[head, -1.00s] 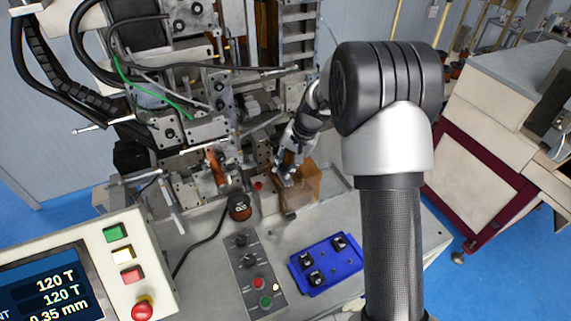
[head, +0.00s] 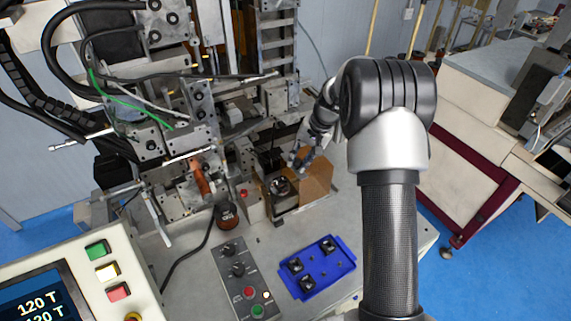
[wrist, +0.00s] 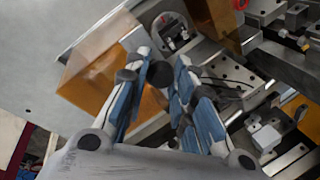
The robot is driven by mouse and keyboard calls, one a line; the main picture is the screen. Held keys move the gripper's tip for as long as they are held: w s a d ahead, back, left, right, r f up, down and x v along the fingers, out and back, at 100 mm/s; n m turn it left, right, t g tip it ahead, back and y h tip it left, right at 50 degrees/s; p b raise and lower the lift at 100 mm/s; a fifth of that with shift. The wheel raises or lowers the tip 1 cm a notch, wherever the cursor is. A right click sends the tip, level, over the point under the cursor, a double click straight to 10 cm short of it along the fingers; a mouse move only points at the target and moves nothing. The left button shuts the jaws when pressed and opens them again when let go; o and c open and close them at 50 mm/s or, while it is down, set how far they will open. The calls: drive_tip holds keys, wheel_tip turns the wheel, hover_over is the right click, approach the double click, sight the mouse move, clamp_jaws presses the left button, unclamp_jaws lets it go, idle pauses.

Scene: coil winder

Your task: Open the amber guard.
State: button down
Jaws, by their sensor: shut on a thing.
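The amber guard (head: 317,180) is a see-through orange-brown box on the machine's table, right of the winding station. In the wrist view the amber guard (wrist: 88,88) is left of my fingers. My gripper (head: 299,162) is at the guard's upper left edge. In the wrist view my gripper (wrist: 162,62) is shut on a dark round part, seemingly the guard's knob; the fingers partly hide the grip. A black round fixture with a metal centre (head: 280,186) shows uncovered left of the guard, and the fixture (wrist: 172,30) shows beyond my fingertips.
A blue tray (head: 318,268) with several black parts lies in front. A grey button box (head: 240,280) and a control panel (head: 104,270) stand to its left. A copper-coloured spool (head: 200,178) and machine plates lie left of the fixture. Table space right of the guard looks clear.

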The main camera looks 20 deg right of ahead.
drive_tip(key=shift+d, duration=0.1)
drive_tip(key=c, duration=1.3)
unclamp_jaws()
drive_tip(key=v, duration=1.2)
